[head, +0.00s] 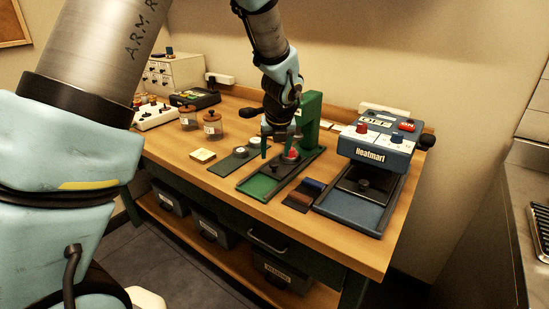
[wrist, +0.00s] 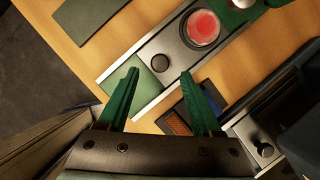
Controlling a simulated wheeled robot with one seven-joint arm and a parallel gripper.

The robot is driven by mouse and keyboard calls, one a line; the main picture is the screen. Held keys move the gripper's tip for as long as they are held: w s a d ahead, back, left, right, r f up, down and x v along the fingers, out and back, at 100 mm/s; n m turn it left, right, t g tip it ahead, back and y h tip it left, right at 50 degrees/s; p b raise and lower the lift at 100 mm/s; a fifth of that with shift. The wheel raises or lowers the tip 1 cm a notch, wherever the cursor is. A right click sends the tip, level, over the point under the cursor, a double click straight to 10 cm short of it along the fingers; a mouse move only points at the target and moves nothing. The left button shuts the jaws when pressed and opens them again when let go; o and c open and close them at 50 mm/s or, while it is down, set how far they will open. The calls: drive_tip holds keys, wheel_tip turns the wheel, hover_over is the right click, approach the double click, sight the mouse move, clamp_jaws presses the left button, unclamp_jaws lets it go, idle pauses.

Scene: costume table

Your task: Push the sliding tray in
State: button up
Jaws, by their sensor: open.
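The sliding tray (wrist: 170,47) is a grey metal plate with a black knob (wrist: 162,62) and a round die holding a red disc (wrist: 202,27). It sits in the long green-floored base (head: 263,187) of the green press (head: 311,118); the base's front part is bare. My gripper (head: 277,153) is above this base, pointing down, with green fingers apart and nothing between them. In the wrist view my gripper (wrist: 160,74) has its fingertips to either side of and just below the knob. I cannot tell its height above the plate.
A blue heat press (head: 372,150) with its own knob and blue base (head: 350,209) stands to the right. Dark swatches (head: 305,194) lie between the bases. A dark mat (head: 234,161), a yellow pad (head: 203,155) and lidded jars (head: 212,125) are left. The table's front edge is bare.

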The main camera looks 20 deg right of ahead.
sight(274, 163)
drive_tip(key=shift+p+x, duration=0.4)
drive_tip(key=shift+x, duration=2)
drive_tip(key=shift+r, duration=0.1)
clamp_jaws()
